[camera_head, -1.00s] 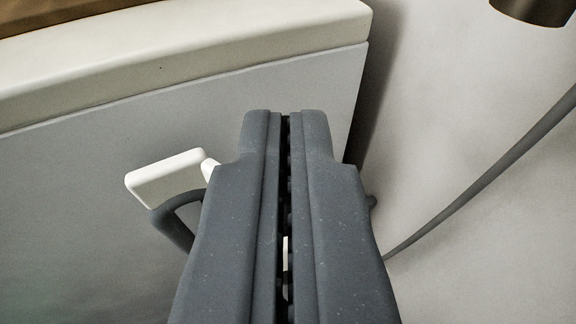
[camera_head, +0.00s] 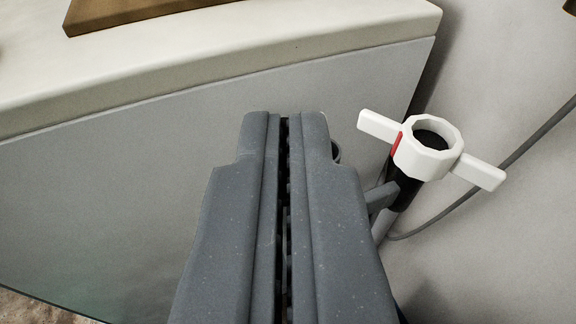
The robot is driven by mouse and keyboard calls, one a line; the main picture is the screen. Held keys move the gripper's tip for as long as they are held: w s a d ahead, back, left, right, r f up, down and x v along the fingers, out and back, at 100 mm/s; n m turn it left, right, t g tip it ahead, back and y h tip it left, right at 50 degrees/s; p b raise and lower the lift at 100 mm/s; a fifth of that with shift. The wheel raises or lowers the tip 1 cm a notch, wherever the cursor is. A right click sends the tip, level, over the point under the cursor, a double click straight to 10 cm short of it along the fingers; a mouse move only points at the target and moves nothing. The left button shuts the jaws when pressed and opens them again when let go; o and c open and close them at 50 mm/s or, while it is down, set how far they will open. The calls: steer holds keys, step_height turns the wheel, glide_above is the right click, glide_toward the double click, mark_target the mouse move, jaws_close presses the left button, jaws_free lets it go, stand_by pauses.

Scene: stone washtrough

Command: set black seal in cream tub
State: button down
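My gripper (camera_head: 285,120) points away from the camera in the middle of the view. Its two grey fingers lie almost together with only a thin dark slit between them, and I see nothing held there. I cannot make out a black seal or a cream tub in this view. The fingers hide what is directly below them.
A white winged collar (camera_head: 410,160) with a red mark and a dark opening sits on a black pipe, right of my fingers. A cream-topped ledge (camera_head: 250,40) with a grey front panel (camera_head: 130,180) spans the left and back. A brown board (camera_head: 120,12) lies on it. A dark cable (camera_head: 520,150) runs right.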

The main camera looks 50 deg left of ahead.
steer(key=shift+s+r+p, duration=0.15)
steer(key=shift+s, duration=1.05)
steer(key=shift+s+r+p, duration=0.1)
steer(key=shift+s+p, duration=0.05)
steer(key=shift+s, duration=1)
